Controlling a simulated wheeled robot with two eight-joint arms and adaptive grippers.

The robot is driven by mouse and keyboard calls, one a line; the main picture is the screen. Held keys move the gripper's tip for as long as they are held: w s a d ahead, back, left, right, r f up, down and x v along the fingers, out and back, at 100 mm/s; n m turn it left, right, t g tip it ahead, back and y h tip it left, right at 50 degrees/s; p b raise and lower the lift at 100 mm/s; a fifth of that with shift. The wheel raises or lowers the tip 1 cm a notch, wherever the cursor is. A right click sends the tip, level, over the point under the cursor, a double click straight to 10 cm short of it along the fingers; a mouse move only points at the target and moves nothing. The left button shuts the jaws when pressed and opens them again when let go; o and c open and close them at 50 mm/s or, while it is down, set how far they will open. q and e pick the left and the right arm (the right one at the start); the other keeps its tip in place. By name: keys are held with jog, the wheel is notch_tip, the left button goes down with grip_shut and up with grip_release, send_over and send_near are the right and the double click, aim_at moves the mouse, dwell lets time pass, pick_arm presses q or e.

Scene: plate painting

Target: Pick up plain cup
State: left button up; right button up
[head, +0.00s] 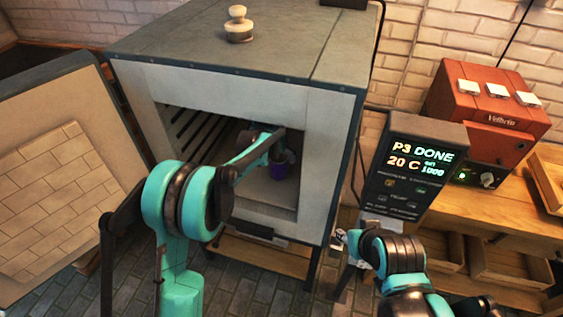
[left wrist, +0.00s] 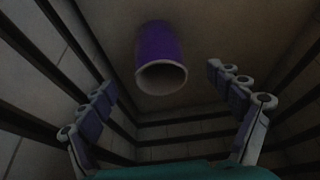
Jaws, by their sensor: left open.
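A plain purple cup (head: 278,170) with a pale rim stands inside the open kiln (head: 248,82), on its floor. My left arm reaches in through the kiln's front opening, and its gripper (head: 268,150) partly covers the cup in the head view. In the left wrist view the cup (left wrist: 157,44) lies ahead of the open left gripper (left wrist: 162,82), between the lines of its spread fingers. The fingers do not appear to touch it. My right gripper (head: 349,258) is outside the kiln, low in front of the control panel; its jaws are too small to read.
The kiln door (head: 70,190) is swung open to the left. A control panel (head: 410,175) reads "P3 DONE" and "20 C". A red machine (head: 487,110) stands on a wooden bench (head: 490,205) at the right. Dark bars (left wrist: 180,132) line the kiln walls.

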pick_arm(q)
jog(key=b+x, duration=0.3)
jog(key=x, duration=0.5)
jog(key=shift+r, duration=0.15)
jog(key=shift+c, duration=0.6)
jog(key=shift+s, duration=0.1)
jog(key=c, duration=1.4)
